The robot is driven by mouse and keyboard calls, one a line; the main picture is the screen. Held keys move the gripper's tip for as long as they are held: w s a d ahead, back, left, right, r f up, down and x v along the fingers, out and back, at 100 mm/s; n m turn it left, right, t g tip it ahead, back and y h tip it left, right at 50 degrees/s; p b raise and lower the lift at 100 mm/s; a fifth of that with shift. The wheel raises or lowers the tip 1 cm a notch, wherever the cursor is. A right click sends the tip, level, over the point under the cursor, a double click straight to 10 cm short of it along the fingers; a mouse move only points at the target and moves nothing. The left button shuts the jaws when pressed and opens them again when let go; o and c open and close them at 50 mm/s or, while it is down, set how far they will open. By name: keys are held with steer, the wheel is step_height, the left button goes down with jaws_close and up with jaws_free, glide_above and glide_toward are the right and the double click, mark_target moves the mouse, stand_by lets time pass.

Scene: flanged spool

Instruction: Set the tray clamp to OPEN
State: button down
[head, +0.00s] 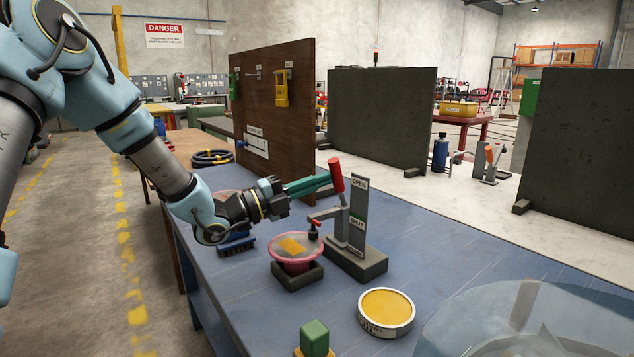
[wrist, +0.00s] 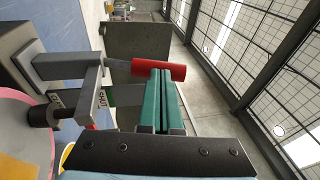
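The tray clamp stands on the blue bench with a grey upright plate (head: 357,215) marked OPEN above SHUT. Its red handle (head: 336,175) points up, leaning slightly left, near the height of the OPEN label. Its plunger (head: 314,230) is above the right side of a pink dish (head: 292,266) holding something yellow. My gripper (head: 328,181) has its green fingers together, with nothing visible between them, and their tips are at the handle. In the wrist view the red handle (wrist: 150,69) lies across the fingertips (wrist: 162,76); I cannot tell whether they touch.
A round yellow-topped tin (head: 386,312) and a green block (head: 314,338) are at the bench front. A blue brush (head: 235,243) lies left of the dish. A brown board (head: 275,110) stands behind, and a clear dome (head: 530,325) fills the lower right.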

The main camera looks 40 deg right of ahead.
steer(key=d+r+y+p, duration=0.1)
steer(key=d+y+p, duration=0.1)
steer(key=d+r+t+y+p, duration=0.1)
steer(key=y+p, duration=0.1)
steer(key=d+r+n+y+p, duration=0.1)
steer(key=d+y+p, duration=0.1)
steer(key=shift+s+d+r+t+p, duration=0.15)
steer(key=shift+s+d+t+p, duration=0.1)
steer(key=shift+d+t+p, duration=0.1)
steer(key=shift+d+f+y+p, duration=0.2)
steer(key=shift+d+y+p, duration=0.45)
steer(key=shift+y+p, duration=0.05)
steer(key=shift+d+f, duration=0.25)
steer(key=shift+d, duration=0.25)
steer(key=shift+d+f, duration=0.25)
steer(key=shift+d, duration=0.25)
steer(key=shift+s, duration=0.1)
steer(key=shift+r, duration=0.1)
